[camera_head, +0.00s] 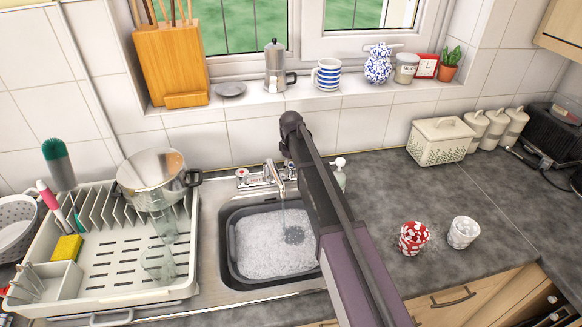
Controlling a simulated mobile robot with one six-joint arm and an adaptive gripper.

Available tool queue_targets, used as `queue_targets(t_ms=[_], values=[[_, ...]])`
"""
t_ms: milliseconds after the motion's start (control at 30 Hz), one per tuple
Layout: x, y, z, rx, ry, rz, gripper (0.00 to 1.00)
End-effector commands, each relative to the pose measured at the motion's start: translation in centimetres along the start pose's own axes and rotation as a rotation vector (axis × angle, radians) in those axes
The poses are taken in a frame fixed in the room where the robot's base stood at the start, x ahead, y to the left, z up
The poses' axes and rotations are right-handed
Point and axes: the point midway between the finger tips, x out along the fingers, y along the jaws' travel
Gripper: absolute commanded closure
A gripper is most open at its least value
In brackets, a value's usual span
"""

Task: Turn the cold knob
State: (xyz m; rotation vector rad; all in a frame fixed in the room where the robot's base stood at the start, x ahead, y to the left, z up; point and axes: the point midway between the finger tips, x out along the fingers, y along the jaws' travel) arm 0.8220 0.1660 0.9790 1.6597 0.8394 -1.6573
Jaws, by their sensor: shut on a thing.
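The chrome tap (275,176) stands behind the sink, and water runs from its spout into the basin. The knob with a red mark (242,174) shows on the left side of the tap. The cold knob, on the right side, is hidden behind my arm. My arm comes in from the lower right and bends down at its dark far end. Only a dark edge of my gripper (287,153) shows beside the arm, just above the right side of the tap. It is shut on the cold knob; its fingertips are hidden.
A grey basin (231,238) of soapy water sits in the sink. A soap bottle (340,174) stands right of the tap, close to my arm. A dish rack (110,285) with a steel pot (152,178) is at left. Two patterned cups (413,238) (463,232) stand on the right counter.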

Motion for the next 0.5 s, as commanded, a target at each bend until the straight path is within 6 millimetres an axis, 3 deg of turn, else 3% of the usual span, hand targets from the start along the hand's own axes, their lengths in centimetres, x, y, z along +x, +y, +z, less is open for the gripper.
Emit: queue_targets(t_ms=[467, 500], values=[[0.06, -0.13, 0.14, -0.027, -0.002, -0.003, 0.8], [0.06, -0.14, 0.14, -0.027, -0.002, -0.003, 0.24]])
